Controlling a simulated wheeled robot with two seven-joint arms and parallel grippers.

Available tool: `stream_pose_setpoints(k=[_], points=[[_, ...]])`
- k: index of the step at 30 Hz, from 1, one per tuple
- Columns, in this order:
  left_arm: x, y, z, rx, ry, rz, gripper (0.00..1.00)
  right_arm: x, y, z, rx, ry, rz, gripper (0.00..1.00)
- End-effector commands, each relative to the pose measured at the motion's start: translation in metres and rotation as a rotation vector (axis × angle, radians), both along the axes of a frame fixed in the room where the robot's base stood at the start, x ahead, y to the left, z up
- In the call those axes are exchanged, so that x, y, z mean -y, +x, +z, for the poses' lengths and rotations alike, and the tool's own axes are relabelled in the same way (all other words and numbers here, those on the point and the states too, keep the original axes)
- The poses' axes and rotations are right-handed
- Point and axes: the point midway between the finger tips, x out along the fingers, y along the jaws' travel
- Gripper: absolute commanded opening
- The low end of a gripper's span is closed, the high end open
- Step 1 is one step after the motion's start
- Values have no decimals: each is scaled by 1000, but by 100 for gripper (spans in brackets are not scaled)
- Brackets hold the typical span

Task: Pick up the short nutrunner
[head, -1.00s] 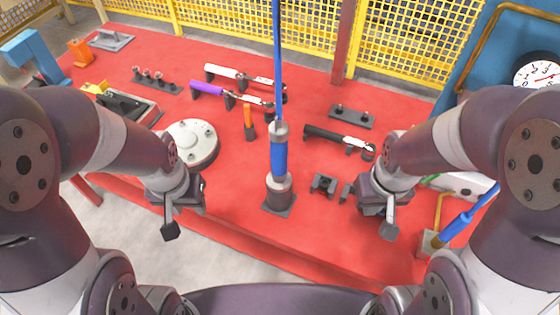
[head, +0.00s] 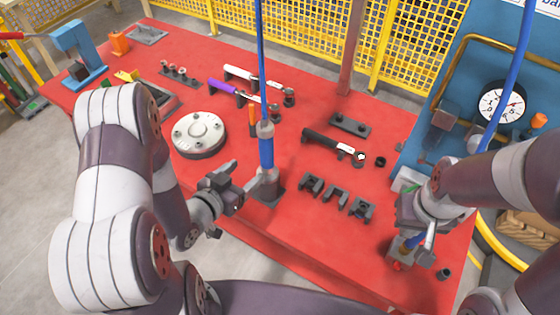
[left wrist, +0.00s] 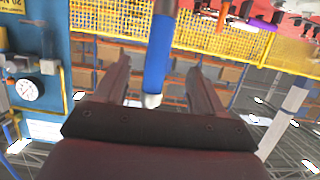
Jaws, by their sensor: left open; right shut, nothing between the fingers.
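A blue nutrunner (head: 266,150) with grey ends stands upright in a dark square holder (head: 270,192) near the table's front edge, with a blue hose rising from its top. My left gripper (head: 250,174) is open, its fingers pointing at the tool's lower part. In the left wrist view the blue body (left wrist: 157,60) shows between the two open fingers (left wrist: 155,88), with no clear contact. My right gripper (head: 408,208) is shut and empty at the right, by a second blue-hosed tool (head: 412,241) that it partly hides. I cannot tell which tool is the shorter.
A round grey flange (head: 199,132) lies left of the nutrunner. Wrenches with white, purple (head: 224,87) and black (head: 318,136) handles lie behind. Three dark brackets (head: 334,197) stand right of the holder. A blue panel with a gauge (head: 501,105) rises at the right.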

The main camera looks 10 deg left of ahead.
Motion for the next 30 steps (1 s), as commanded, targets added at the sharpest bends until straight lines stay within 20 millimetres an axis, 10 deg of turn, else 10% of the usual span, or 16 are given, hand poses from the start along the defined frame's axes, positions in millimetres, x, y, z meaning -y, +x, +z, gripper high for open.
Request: stream_pose_setpoints(k=[19,28,30], points=[[42,102,-28,18,-1,2,69,0,0,25,1,0,0,0],[45,112,-33,17,-1,3,69,0,0,25,0,0,0,0],[45,112,-33,17,0,4,50,0,0,25,0,0,0,0]])
